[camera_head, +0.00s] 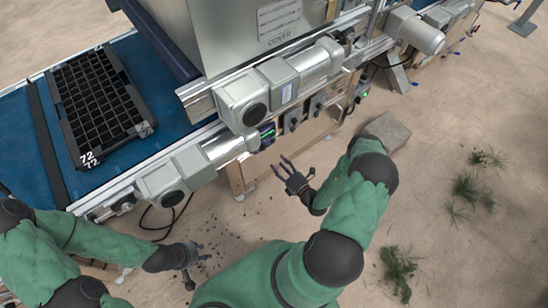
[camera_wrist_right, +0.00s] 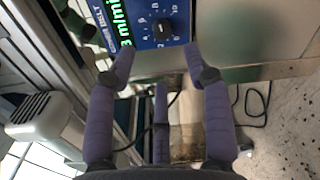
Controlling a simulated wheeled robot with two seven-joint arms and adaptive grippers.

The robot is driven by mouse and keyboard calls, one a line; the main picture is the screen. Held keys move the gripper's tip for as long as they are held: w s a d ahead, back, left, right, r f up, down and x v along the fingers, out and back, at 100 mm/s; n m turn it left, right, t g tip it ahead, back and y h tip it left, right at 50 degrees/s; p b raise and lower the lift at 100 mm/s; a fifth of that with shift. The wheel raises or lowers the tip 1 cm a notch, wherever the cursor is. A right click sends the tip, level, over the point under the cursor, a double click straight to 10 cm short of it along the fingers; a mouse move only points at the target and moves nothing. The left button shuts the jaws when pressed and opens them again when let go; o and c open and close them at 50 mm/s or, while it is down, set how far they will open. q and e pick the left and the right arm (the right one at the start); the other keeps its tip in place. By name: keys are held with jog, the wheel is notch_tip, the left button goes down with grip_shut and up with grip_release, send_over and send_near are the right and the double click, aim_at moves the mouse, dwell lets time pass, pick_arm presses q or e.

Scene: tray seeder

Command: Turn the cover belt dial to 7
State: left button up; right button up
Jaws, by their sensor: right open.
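The belt dial (camera_wrist_right: 163,29) is a black round knob on a blue panel (camera_wrist_right: 142,10). White numbers ring it, and "BELT" and a green "m/min" display stand to its left; I cannot tell its exact setting. In the head view the small dark control panel (camera_head: 267,135) sits on the machine's side, its dial too small to read. My right gripper (camera_head: 288,168) is open and empty in front of and below that panel. In the right wrist view its purple fingers (camera_wrist_right: 158,64) are spread below the dial, apart from it. My left gripper (camera_head: 196,262) hangs open and empty, low at the left.
A black cell tray (camera_head: 142,127) lies on the blue belt (camera_head: 22,128). Grey motor housings (camera_head: 240,103) jut out beside the panel. Other switch boxes (camera_head: 292,120) sit to its right. A stone block (camera_head: 388,130) lies on the sandy ground, which is mostly clear at right.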

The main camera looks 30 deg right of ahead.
aim_at(265, 150)
jog(key=shift+s+d+r, duration=0.1)
jog(key=shift+s, duration=0.9)
jog(key=shift+m, duration=0.3)
jog(key=w+m, duration=0.3)
jog(key=m, duration=0.2)
jog(key=w+a+m+p, duration=0.1)
jog(key=w+m, duration=0.3)
jog(key=w+f+m+p, duration=0.1)
jog(key=w+m, duration=0.3)
jog(key=m, duration=0.1)
jog(key=shift+a+m+t+h, duration=0.25)
jog(key=shift+m+t+h, duration=0.05)
jog(key=shift+h, duration=0.1)
grip_shut()
